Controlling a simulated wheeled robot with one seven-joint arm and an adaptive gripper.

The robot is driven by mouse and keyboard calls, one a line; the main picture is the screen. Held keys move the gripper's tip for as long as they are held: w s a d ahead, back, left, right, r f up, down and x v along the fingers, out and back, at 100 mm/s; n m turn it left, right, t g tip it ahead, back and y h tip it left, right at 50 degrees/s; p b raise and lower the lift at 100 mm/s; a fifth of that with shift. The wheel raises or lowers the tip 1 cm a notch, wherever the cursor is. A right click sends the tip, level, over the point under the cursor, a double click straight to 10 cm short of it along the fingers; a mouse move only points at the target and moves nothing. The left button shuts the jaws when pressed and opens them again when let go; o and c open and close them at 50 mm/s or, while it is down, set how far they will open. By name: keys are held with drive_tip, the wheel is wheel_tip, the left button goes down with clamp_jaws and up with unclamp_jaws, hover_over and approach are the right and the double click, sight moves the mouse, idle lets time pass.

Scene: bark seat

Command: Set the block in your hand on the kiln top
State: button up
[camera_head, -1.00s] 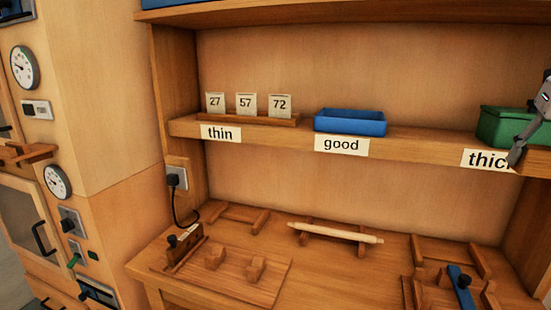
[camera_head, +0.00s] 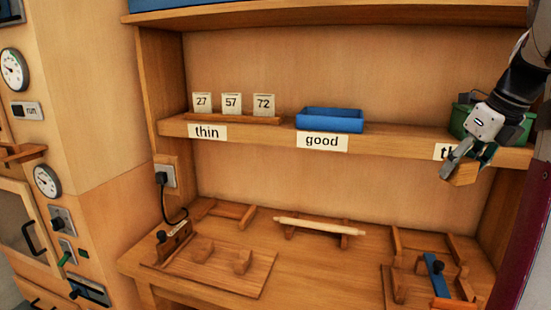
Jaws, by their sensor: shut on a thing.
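My gripper (camera_head: 464,165) is at the right, in front of the shelf by the green box. It is shut on a small wooden block (camera_head: 464,174), which hangs in the air clear of the bench. The kiln (camera_head: 20,215) seems to be the tall wooden cabinet at the left edge, with gauges, switches and a door handle. Its top is not clearly in view. Two similar wooden blocks (camera_head: 242,262) sit on a board on the bench.
The shelf (camera_head: 390,136) carries number cards (camera_head: 231,103), a blue tray (camera_head: 330,120) and a green box (camera_head: 460,118), partly hidden by my arm. A rolling pin (camera_head: 318,226) and a blue-handled tool (camera_head: 435,277) lie on the bench. A dark red panel (camera_head: 530,250) stands at the right edge.

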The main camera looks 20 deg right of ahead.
drive_tip(key=w+a+f+n+g+y, duration=0.4)
drive_tip(key=w+a+f+n+y, duration=0.1)
drive_tip(key=w+a+f+n, duration=1.2)
drive_tip(key=s+a+f+n+g+h+p, duration=0.1)
drive_tip(key=a+f+n+g+h, duration=0.1)
drive_tip(key=a+f+n, duration=0.5)
drive_tip(key=s+a+f+n+g+h, duration=0.1)
drive_tip(key=a+f+n+g+h, duration=0.1)
drive_tip(key=a+f+n, duration=0.6)
drive_tip(key=a+n+g, duration=0.1)
drive_tip(key=a+n, duration=0.4)
drive_tip(key=a, duration=0.1)
drive_tip(key=shift+s+n+p, duration=0.2)
drive_tip(key=shift+n+p, duration=0.1)
drive_tip(key=shift+p, duration=0.1)
